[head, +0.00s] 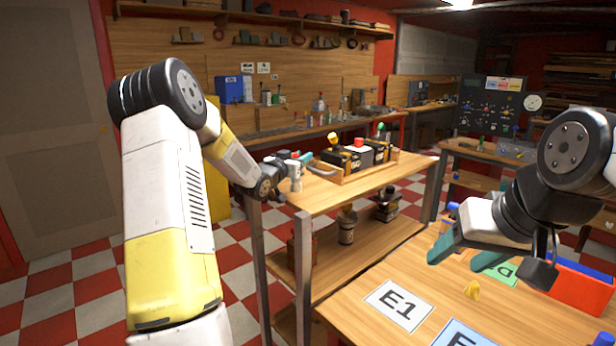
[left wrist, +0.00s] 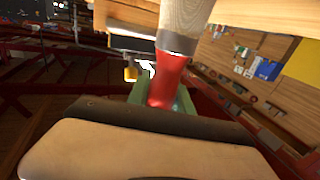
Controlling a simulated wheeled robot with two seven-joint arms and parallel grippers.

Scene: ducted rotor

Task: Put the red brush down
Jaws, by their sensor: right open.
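My left gripper (head: 288,163) is over the near left end of a wooden shelf unit's top (head: 340,189). In the left wrist view, its green fingers (left wrist: 163,98) close around the red handle of the red brush (left wrist: 168,80). A grey metal band and a pale wooden-looking part extend beyond the red. My right gripper (head: 456,257) is open and empty over the front table (head: 365,328).
A caddy (head: 350,165) with black containers stands on the shelf top, right of my left gripper. Jars (head: 347,226) stand on the lower shelf.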

